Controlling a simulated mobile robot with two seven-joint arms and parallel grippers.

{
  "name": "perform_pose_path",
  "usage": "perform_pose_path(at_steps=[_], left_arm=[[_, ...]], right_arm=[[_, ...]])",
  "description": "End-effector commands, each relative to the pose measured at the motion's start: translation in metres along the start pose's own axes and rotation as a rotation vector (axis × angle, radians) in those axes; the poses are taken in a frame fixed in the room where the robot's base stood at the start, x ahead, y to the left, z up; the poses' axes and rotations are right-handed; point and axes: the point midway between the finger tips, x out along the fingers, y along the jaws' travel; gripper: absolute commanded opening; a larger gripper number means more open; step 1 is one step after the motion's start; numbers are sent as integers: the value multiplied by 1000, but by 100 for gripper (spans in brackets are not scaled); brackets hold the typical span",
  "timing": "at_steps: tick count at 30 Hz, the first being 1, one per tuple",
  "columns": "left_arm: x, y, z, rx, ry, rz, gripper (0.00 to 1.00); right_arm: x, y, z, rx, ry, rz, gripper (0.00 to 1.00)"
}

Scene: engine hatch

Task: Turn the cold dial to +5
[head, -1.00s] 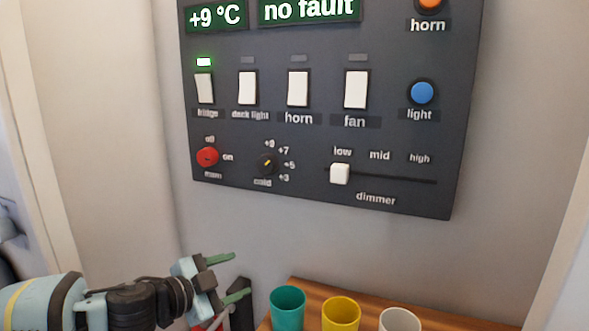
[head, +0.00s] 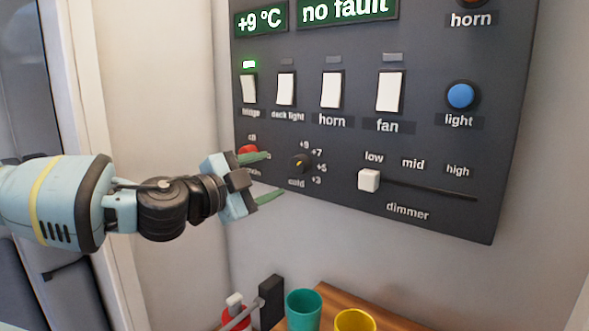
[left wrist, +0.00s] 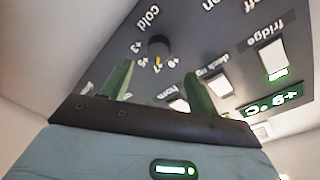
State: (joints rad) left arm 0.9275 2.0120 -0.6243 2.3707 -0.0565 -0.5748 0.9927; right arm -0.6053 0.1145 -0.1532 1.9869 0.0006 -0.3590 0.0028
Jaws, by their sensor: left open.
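The cold dial (head: 300,163) is a small black knob with a yellow mark, low on the dark control panel (head: 440,215). Numbers +9, +7, +5 and +3 run around its right side; I cannot tell exactly which one the mark points to. The dial also shows in the left wrist view (left wrist: 160,46), upside down, beyond the fingertips. My left gripper (head: 275,175) is open with green fingers, just left of the dial and apart from it; its fingers also show in the left wrist view (left wrist: 159,70). Nothing is between them. My right gripper is out of view.
The red main knob (head: 247,150) is partly hidden behind my upper finger. The dimmer slider (head: 369,180) is right of the dial. Switches line the panel above, and the display (head: 261,19) reads +9 °C. A teal cup (head: 304,309) and a yellow cup (head: 354,321) stand below.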

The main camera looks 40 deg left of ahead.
Motion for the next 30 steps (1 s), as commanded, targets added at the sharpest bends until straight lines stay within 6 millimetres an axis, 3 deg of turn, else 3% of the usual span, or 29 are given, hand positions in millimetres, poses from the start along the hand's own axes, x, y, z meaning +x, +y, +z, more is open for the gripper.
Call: perform_pose_path(at_steps=[21, 30], left_arm=[[64, 3, 3, 2, -5, 4, 60], [76, 2, 1, 0, -1, 2, 60]], right_arm=[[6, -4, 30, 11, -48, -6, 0], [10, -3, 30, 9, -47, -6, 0]])
